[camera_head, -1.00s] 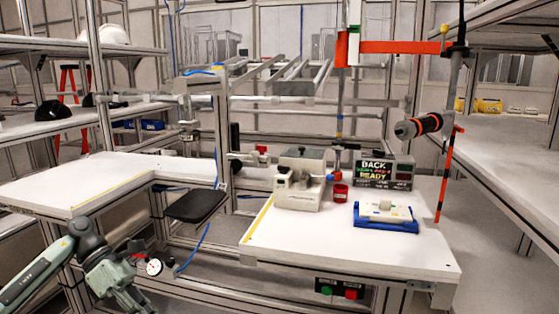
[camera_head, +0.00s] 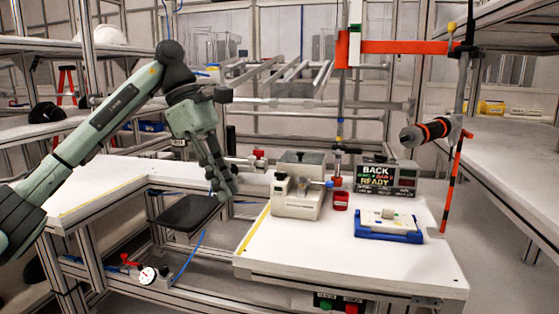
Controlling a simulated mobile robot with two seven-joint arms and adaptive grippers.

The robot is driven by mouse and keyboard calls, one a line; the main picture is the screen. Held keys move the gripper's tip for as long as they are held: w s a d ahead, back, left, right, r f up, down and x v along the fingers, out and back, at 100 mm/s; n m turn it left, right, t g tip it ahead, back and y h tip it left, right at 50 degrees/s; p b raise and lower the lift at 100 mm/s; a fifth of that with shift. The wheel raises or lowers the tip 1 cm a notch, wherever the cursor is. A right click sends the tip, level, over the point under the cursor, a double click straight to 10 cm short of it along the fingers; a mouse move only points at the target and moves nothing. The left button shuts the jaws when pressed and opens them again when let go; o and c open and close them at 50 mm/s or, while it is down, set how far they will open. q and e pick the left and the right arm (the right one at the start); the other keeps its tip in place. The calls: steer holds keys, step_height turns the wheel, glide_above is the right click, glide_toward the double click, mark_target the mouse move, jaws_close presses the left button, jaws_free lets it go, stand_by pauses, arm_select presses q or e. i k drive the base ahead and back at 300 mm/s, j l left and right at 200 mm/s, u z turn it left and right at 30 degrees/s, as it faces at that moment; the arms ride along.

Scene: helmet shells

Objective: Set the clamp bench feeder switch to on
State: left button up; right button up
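The white clamp bench (camera_head: 300,252) stands at the centre right. A grey feeder-like machine (camera_head: 298,190) with a small blue-tipped lever (camera_head: 329,184) sits at its back left. A box with a green button (camera_head: 326,303) and a red button (camera_head: 351,308) hangs under the front edge, cut by the picture's bottom. I cannot tell which of these is the feeder switch, or its setting. My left gripper (camera_head: 226,187) points down, left of the machine and apart from it in the picture. Its finger opening is too small to judge. My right gripper is out of view.
A black pad (camera_head: 188,212) lies below my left gripper in the picture. The bench's front is clear.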

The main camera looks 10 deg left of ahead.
mark_target(281, 176)
steer(key=i, duration=0.85)
